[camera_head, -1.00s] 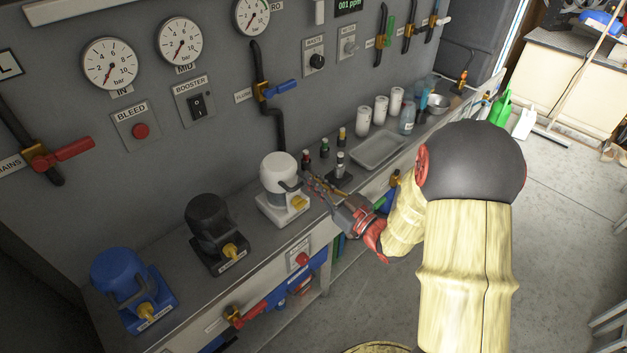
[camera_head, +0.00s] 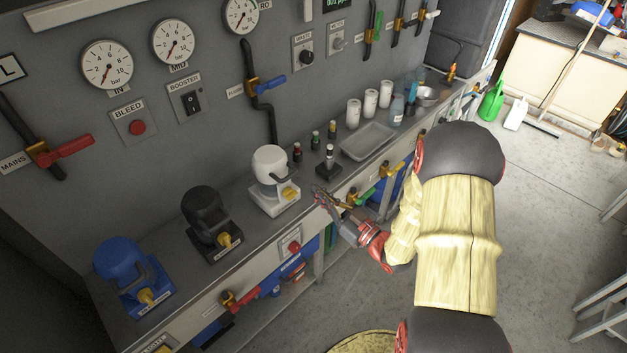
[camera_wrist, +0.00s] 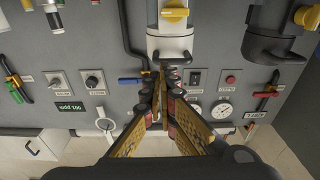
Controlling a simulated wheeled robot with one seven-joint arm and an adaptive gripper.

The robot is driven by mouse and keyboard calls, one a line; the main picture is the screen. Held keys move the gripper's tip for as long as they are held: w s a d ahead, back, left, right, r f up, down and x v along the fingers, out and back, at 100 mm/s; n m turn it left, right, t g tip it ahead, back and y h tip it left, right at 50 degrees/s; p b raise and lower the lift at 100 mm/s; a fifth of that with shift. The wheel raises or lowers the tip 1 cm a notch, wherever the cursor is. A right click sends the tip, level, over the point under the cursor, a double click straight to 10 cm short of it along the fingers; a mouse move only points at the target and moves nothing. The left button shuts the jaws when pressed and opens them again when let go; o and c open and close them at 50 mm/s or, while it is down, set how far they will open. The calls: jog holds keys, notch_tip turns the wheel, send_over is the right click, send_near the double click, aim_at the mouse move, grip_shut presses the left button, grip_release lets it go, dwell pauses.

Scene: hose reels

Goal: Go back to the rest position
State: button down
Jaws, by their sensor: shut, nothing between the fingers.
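My gripper (camera_head: 322,197) is at the front edge of the bench (camera_head: 237,233), in front of the white pump housing (camera_head: 271,168) and a small black-based fitting (camera_head: 328,163). Its fingers are shut with nothing between them. My arm, in a tan sleeve, reaches in from the right. In the wrist view the gripper fingers (camera_wrist: 158,90) come together in front of the grey panel, just below the white pump (camera_wrist: 171,35).
A black pump (camera_head: 208,220) and a blue pump (camera_head: 127,270) stand to the left on the bench. A metal tray (camera_head: 367,141) and several white cups stand to the right. Valves with coloured handles jut from the bench front. The floor (camera_head: 535,210) at right is open.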

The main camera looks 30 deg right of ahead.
jog(key=s+d+f+m+g+h, duration=0.1)
jog(key=d+f+g+h, duration=0.15)
jog(key=f, duration=0.45)
jog(key=s+d+f+m+g+h, duration=0.1)
jog(key=d+f+g+h, duration=0.15)
jog(key=f, duration=0.45)
jog(key=s+d+m+g+h, duration=0.3)
jog(key=s+d+g, duration=0.4)
jog(key=s+g, duration=0.15)
jog(key=s+a+r+m+g, duration=0.1)
jog(key=s+a+r, duration=0.35)
jog(key=r, duration=0.25)
jog(key=s+a+r+m+g, duration=0.1)
jog(key=s+a+r+g, duration=0.1)
jog(key=s+a+r, duration=0.4)
jog(key=s+a+r+n+t+y, duration=0.1)
jog(key=a+r+t, duration=0.1)
jog(key=a+r, duration=0.4)
jog(key=a+r+n+t+y, duration=0.1)
jog(key=a+r, duration=0.5)
jog(key=r, duration=0.6)
jog(key=shift+s+a+n+t, duration=0.25)
jog(key=shift+s+n+t, duration=0.1)
jog(key=shift+n+t, duration=0.15)
